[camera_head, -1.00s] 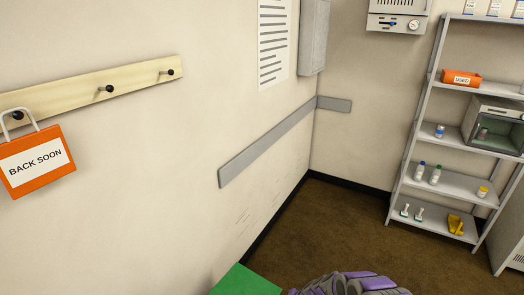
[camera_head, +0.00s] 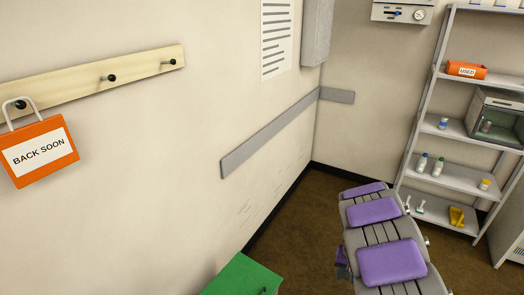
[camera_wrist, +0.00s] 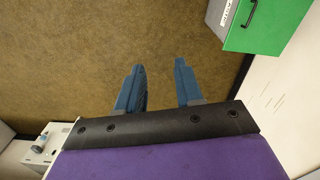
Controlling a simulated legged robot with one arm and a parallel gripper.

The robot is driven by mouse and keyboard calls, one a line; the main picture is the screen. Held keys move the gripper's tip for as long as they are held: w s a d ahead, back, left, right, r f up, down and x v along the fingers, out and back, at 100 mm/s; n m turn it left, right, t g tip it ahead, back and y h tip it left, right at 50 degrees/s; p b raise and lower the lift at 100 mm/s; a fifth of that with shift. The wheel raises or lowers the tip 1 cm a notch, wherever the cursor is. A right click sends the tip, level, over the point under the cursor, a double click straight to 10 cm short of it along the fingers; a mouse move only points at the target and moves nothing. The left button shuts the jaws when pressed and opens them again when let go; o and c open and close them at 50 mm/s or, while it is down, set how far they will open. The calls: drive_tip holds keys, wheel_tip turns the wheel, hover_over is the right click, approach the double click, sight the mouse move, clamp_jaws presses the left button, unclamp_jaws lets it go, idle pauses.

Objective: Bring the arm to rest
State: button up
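My gripper (camera_wrist: 159,65) shows in the wrist view as two blue fingers spread apart with nothing between them. Brown floor lies beyond the fingertips. In the head view my grey arm with purple pads (camera_head: 390,262) rises from the bottom edge, right of centre, in front of the shelf's lower left side. The fingers cannot be made out in the head view.
An orange BACK SOON sign (camera_head: 41,152) hangs on a wooden peg rail (camera_head: 90,82) at left. A green cabinet (camera_head: 240,278) stands below by the wall; it also shows in the wrist view (camera_wrist: 262,25). A grey shelf (camera_head: 462,178) with several items stands at right.

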drive_tip(key=s+a+r, duration=0.4)
drive_tip(key=s+r, duration=0.4)
drive_tip(key=r, duration=0.1)
drive_tip(key=s+a+r, duration=0.3)
drive_tip(key=s+r, duration=0.4)
drive_tip(key=r, duration=0.3)
drive_tip(key=s+a+r+n, duration=0.2)
drive_tip(key=s+a, duration=0.1)
drive_tip(key=s, duration=0.7)
drive_tip(key=s+a+r+n+g, duration=0.1)
drive_tip(key=s+a+r, duration=0.2)
drive_tip(key=s, duration=0.7)
drive_tip(key=shift+s+a+n+g, duration=0.3)
drive_tip(key=shift+s+a+n, duration=0.05)
drive_tip(key=shift+n, duration=0.05)
drive_tip(key=shift+a, duration=0.1)
